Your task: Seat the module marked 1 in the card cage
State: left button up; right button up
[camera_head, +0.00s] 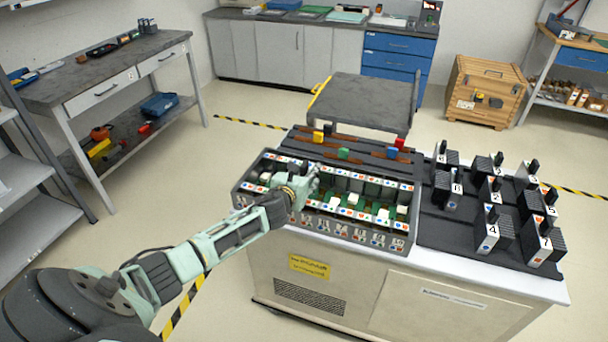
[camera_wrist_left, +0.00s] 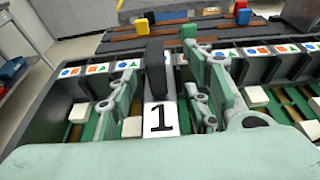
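The module marked 1 (camera_wrist_left: 161,119) has a white number label and a tall black handle (camera_wrist_left: 156,72). In the left wrist view it stands upright in the card cage (camera_wrist_left: 30,118), in a slot left of the middle; how deep it sits cannot be told. My left gripper (camera_wrist_left: 166,85) has its green fingers on either side of the handle, with gaps showing, so it looks open around it. In the head view my left gripper (camera_head: 303,182) is over the left part of the card cage (camera_head: 242,199) and hides the module. My right gripper is out of view.
Several numbered modules stand in a black rack (camera_head: 440,231) right of the cage on the same cart (camera_head: 350,282). Behind the cage lie coloured blocks on brown strips (camera_head: 340,141). An empty cart top (camera_head: 365,100) is farther back. A grey workbench (camera_head: 100,75) stands left.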

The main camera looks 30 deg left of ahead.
pick_arm(q)
jog(key=shift+s+f, duration=0.1)
jog(key=shift+f, duration=0.1)
jog(key=v, duration=1.2)
jog(key=shift+d+r, duration=0.1)
dwell(0.3)
